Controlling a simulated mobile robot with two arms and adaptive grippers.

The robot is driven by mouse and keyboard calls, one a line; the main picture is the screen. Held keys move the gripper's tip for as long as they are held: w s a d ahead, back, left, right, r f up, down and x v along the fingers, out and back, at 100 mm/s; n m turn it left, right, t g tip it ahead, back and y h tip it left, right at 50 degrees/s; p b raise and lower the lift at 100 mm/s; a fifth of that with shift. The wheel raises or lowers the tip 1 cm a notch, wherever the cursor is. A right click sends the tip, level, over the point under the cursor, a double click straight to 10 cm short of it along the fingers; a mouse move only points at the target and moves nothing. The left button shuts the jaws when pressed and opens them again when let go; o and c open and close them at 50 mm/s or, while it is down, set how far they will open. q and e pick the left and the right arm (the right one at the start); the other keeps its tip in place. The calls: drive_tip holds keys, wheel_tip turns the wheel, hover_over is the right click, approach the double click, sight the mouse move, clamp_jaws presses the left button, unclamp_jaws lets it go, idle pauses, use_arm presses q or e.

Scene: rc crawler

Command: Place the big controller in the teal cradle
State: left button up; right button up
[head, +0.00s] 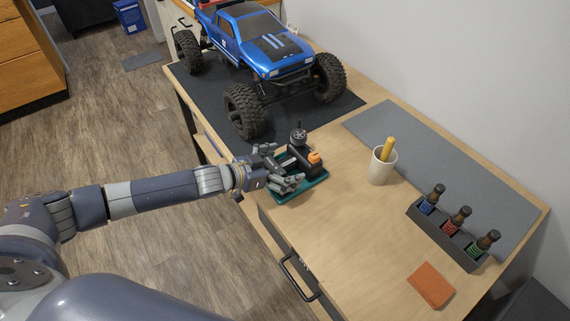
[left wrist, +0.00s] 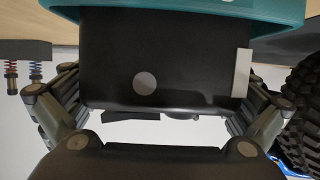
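The big controller (head: 300,157) is black with a round wheel on top and an orange knob. It stands upright in the teal cradle (head: 313,185) on the workbench. In the left wrist view the controller (left wrist: 165,60) fills the middle, and the teal cradle's rim (left wrist: 190,9) covers its base. My left gripper (head: 276,166) reaches in from the left, with its fingers spread on either side of the controller. In the wrist view, the fingertips (left wrist: 160,75) flank it closely; contact is hard to judge. My right gripper is not in view.
A blue truck (head: 262,45) stands on a dark mat behind the cradle. A white cup (head: 381,170) with a yellow handle is to the right. A black rack (head: 444,236) holds bottle-like shocks. An orange cloth (head: 432,285) lies in front. Bare wood lies between cradle and rack.

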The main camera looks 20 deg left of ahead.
use_arm(q)
drive_tip(key=shift+r, duration=0.25)
drive_tip(key=shift+s+a, duration=0.3)
drive_tip(key=v, duration=0.9)
drive_tip(key=shift+b, duration=0.4)
drive_tip(key=shift+v, duration=1.1)
drive_tip(key=shift+r, duration=0.15)
drive_tip(key=shift+d, duration=0.1)
